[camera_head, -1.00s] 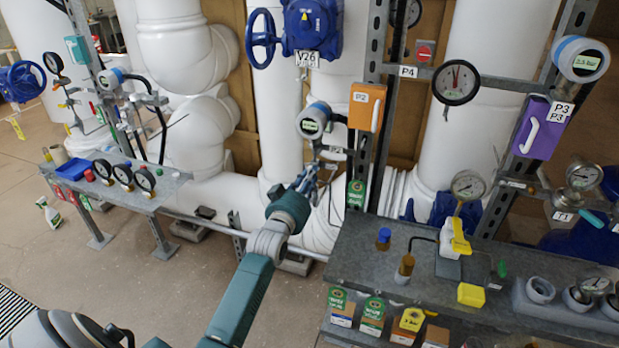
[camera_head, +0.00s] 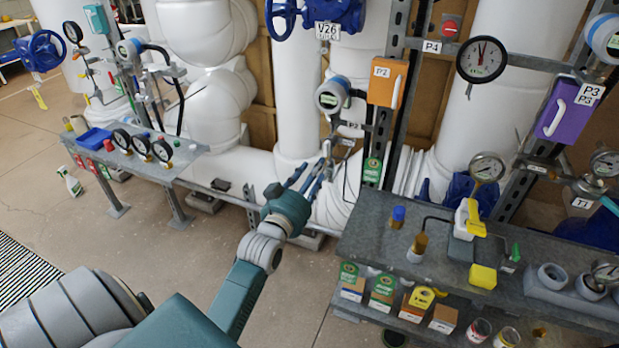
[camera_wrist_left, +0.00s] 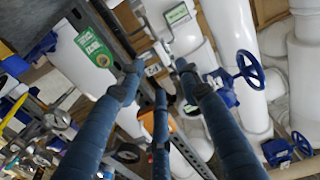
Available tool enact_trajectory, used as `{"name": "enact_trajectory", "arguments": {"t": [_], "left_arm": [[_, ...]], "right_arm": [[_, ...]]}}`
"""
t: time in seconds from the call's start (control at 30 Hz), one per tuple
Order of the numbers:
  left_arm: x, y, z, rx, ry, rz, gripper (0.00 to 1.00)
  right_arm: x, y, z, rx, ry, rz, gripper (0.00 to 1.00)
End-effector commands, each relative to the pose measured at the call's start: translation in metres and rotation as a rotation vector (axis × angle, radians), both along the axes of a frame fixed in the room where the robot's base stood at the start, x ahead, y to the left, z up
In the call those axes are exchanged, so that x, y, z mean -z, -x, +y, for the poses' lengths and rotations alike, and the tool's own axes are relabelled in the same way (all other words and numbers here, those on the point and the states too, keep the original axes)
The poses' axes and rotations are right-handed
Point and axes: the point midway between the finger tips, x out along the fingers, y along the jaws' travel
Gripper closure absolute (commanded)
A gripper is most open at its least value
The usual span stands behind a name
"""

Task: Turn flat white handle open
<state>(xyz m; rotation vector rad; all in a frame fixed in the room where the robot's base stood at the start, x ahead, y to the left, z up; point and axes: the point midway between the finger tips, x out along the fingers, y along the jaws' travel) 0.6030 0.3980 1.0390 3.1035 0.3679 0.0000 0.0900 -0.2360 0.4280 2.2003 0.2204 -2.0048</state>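My left gripper (camera_head: 308,180) reaches up from below toward the pipework under the round grey-and-blue transmitter (camera_head: 331,95). Its blue fingers are spread, with nothing visible between them; in the left wrist view the spread fingertips (camera_wrist_left: 157,76) point toward the piping. An orange box (camera_head: 387,82) labelled P2, with a white handle on its right edge, hangs right of the transmitter. A purple box (camera_head: 566,110) labelled P3 has a white handle (camera_head: 555,118) on its front, far to the right of this gripper. Which handle is the flat one is unclear. My right gripper is not in view.
A grey shelf (camera_head: 375,222) with gauges, bottles and tagged boxes stands at the right. A smaller gauge table (camera_head: 185,158) is at the left. White pipes and metal uprights (camera_head: 398,35) surround my left gripper. Floor is clear at centre left.

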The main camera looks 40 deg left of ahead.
Motion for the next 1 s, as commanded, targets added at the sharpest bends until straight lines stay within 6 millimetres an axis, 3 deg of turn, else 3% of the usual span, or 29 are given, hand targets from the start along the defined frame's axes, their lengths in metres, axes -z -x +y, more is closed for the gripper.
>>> {"name": "enact_trajectory", "arguments": {"t": [0.23, 0.8, 0.87, 0.93, 1.0], "left_arm": [[0.0, 0.024, -0.006, 0.0, 0.001, 0.0, 0.65], [0.001, 0.025, -0.006, 0.0, 0.001, 0.001, 0.65], [0.007, 0.024, -0.007, 0.002, 0.003, 0.011, 0.65], [0.025, 0.023, -0.01, 0.008, 0.009, 0.042, 0.65], [0.058, 0.022, -0.017, 0.019, 0.019, 0.097, 0.65]], "right_arm": [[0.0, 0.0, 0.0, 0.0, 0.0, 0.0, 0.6], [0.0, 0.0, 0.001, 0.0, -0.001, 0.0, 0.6], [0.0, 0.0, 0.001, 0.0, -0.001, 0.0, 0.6], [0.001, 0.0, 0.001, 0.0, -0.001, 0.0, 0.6], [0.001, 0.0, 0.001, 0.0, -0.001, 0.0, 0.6]]}}
